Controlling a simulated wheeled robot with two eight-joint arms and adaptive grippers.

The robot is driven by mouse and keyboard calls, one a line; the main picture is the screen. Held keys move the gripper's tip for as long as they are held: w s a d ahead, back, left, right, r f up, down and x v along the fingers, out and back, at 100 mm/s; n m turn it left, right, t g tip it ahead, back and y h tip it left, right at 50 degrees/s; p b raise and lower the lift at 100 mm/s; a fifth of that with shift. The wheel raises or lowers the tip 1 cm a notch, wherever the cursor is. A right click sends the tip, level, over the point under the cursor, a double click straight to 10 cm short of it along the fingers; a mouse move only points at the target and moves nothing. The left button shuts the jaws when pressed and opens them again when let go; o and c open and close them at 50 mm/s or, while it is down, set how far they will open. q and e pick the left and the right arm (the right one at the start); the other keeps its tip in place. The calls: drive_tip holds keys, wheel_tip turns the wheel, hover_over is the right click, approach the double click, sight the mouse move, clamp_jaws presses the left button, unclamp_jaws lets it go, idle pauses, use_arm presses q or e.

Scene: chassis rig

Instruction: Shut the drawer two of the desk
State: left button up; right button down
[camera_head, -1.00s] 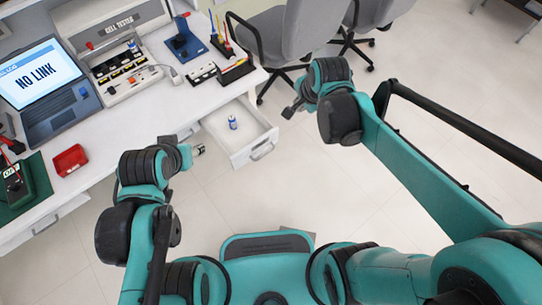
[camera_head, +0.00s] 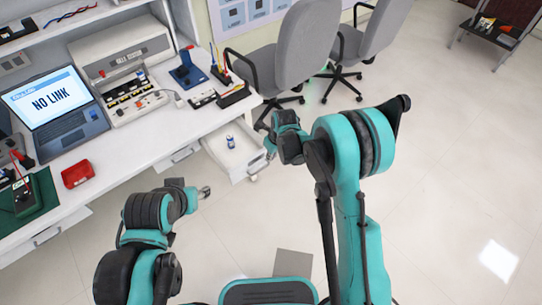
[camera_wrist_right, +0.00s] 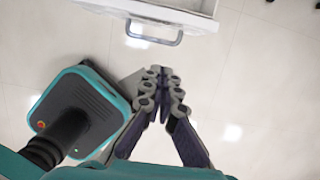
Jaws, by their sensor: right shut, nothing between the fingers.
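The open white drawer (camera_head: 216,150) sticks out from under the right end of the desk (camera_head: 150,150). A small blue and white cylinder (camera_head: 230,142) stands inside it. My right gripper (camera_head: 269,147) is just right of the drawer's front corner, apart from it as far as I can tell. In the right wrist view the drawer front (camera_wrist_right: 205,22) with its grey handle (camera_wrist_right: 154,36) is at the top. My right gripper's fingers (camera_wrist_right: 160,75) are closed together, empty, below the handle with floor between. My left gripper (camera_head: 204,192) is over the floor left of the drawer; its fingers are too small to read.
On the desk are a laptop (camera_head: 57,106), a red box (camera_head: 77,174), a cell tester (camera_head: 125,62) and a black tray (camera_head: 233,96). Grey chairs (camera_head: 283,55) stand behind the drawer.

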sight(263, 155)
drive_tip(key=w+a+f+b, duration=0.1)
drive_tip(key=f, duration=0.1)
drive_tip(key=w+a+f+b, duration=0.1)
drive_tip(key=f, duration=0.1)
drive_tip(key=w+f+b, duration=0.1)
drive_tip(key=f, duration=0.1)
drive_tip(key=shift+w+a+f, duration=0.1)
drive_tip(key=shift+w+a, duration=0.25)
drive_tip(key=shift+a, duration=0.05)
drive_tip(key=shift+w+a, duration=0.2)
drive_tip(key=shift+w, duration=0.15)
drive_tip(key=shift+w, duration=0.1)
